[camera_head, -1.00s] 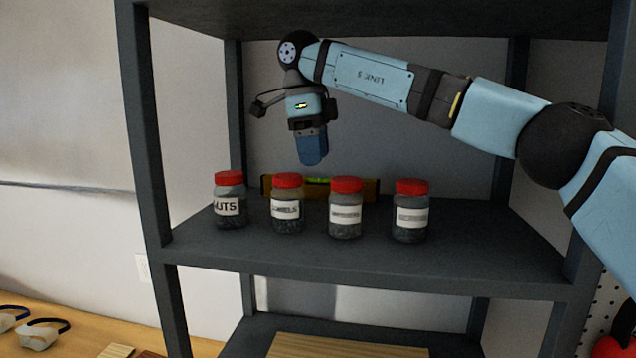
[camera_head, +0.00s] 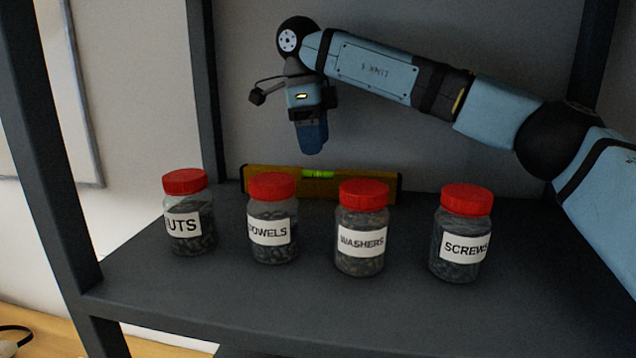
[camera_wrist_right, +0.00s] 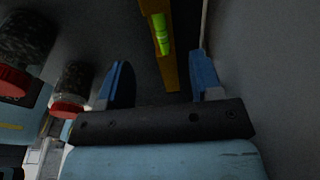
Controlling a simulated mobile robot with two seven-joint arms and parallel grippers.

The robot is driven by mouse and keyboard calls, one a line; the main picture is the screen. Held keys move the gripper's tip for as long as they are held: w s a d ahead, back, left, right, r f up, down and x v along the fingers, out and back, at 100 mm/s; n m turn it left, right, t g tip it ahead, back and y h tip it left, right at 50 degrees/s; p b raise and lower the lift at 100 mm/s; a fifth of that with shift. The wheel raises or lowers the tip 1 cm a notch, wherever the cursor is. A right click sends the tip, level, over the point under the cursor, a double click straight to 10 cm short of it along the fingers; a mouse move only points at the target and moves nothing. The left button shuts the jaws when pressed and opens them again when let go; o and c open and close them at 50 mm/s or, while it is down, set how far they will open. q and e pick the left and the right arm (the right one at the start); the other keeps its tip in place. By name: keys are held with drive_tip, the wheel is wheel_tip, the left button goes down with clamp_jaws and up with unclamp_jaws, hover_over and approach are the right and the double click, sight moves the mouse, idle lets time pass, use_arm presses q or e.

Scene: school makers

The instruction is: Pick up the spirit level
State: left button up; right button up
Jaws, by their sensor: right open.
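The spirit level (camera_head: 384,184) is a long yellow bar with a green vial. It stands on its edge at the back of the grey shelf, behind the row of jars, which hide parts of its lower side. My right gripper (camera_head: 312,148) points down above the level's middle, apart from it in the picture. In the right wrist view, the level (camera_wrist_right: 171,72) runs between the two blue fingers of the open right gripper (camera_wrist_right: 158,80), beyond their tips. Nothing is held. My left gripper is out of view.
Several red-lidded jars stand in front of the level: nuts (camera_head: 190,235), dowels (camera_head: 272,252), washers (camera_head: 360,262) and screws (camera_head: 458,268). A wall lies close behind. Dark shelf posts (camera_head: 40,150) flank the shelf (camera_head: 200,300). The shelf's front strip is clear.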

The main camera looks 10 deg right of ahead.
sight(318, 170)
drive_tip(key=f, duration=0.3)
drive_tip(key=shift+w+d, duration=0.2)
drive_tip(key=shift+d, duration=0.15)
drive_tip(key=shift+f, duration=0.2)
drive_tip(key=shift+s+f+p, duration=0.25)
drive_tip(key=shift+f+p, duration=0.05)
drive_tip(key=f, duration=0.1)
drive_tip(key=f+p, duration=0.1)
drive_tip(key=f, duration=0.2)
drive_tip(key=shift+d+f+p, duration=0.25)
drive_tip(key=shift+f+p, duration=0.05)
drive_tip(key=shift+f, duration=0.05)
drive_tip(key=shift+a, duration=0.1)
drive_tip(key=shift+c, duration=0.9)
clamp_jaws()
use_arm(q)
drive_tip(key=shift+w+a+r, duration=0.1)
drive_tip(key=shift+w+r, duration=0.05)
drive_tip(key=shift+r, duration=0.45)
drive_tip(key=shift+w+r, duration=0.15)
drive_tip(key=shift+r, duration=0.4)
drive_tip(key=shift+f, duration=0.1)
use_arm(e)
drive_tip(key=shift+r, duration=0.2)
